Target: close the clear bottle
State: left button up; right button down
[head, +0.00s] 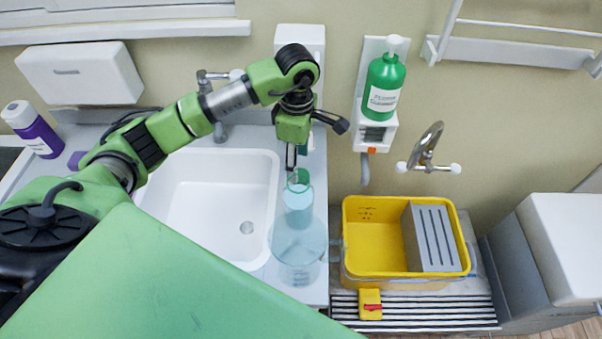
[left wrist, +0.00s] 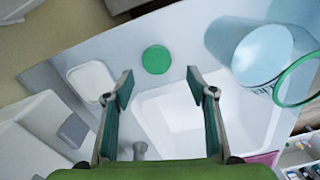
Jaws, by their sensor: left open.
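The clear bottle (head: 297,252) stands upright on the counter just right of the sink, with pale blue in its neck and a green ring around its open mouth. It also shows at the upper right of the left wrist view (left wrist: 262,52). A round green cap (left wrist: 156,59) lies flat on the white counter in the left wrist view, apart from the bottle. My left gripper (left wrist: 160,88) is open and empty, pointing down above the counter, with the cap ahead between its fingers. In the head view the left gripper (head: 297,157) is just behind the bottle's mouth. My right gripper is not in view.
The white sink (head: 205,205) is left of the bottle. A yellow bucket (head: 375,285) with a grey insert stands to the right. A green pump bottle (head: 383,85) hangs on the wall. A purple bottle (head: 38,135) stands far left. A tap (head: 212,100) rises behind the sink.

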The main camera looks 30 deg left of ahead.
pick_arm(q)
jog(key=shift+s, duration=0.1)
jog(key=shift+f+p, duration=0.2)
jog(key=shift+p, duration=0.15)
jog(key=f, duration=0.1)
jog(key=f+p, duration=0.2)
jog(key=shift+w+f, duration=0.3)
jog(key=shift+f, duration=0.55)
jog(key=c, duration=0.8)
